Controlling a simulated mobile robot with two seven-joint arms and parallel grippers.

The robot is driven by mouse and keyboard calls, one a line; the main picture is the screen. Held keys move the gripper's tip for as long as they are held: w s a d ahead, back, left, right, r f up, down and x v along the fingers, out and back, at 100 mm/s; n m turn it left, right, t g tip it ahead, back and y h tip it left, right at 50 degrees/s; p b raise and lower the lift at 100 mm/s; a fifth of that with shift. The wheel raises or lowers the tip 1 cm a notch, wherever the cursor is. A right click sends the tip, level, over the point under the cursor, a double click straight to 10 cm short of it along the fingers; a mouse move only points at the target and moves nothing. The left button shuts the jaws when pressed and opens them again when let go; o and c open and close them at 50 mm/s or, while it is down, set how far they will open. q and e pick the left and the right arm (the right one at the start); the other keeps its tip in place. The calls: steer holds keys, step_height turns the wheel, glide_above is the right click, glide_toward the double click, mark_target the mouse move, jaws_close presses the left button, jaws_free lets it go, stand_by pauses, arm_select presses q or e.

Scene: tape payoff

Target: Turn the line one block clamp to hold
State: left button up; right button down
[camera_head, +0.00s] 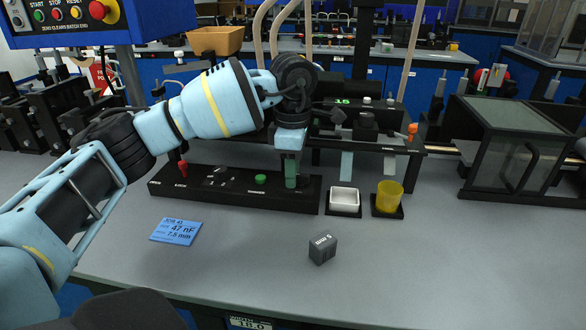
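A long black block (235,192) on the grey bench carries several controls. They are a red lever (183,168) at its left end, a small dark-and-silver fitting (221,172) and a green button (260,179). Their labels are too small to read, so I cannot tell which is the line one block clamp. My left gripper (291,180) points down over the right part of the block, right of the green button. A dark green part shows at its tip; I cannot tell whether it is a finger or something behind. My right gripper is not in view.
A white dish (344,200) and a yellow cup (389,195) stand right of the block. A blue card (176,231) and a dark grey 5 mm block (322,249) lie in front. A glass-topped black case (515,145) stands at right. The front bench is mostly clear.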

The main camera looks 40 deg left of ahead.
arm_select(q)
steer(key=shift+c, duration=0.4)
jaws_close()
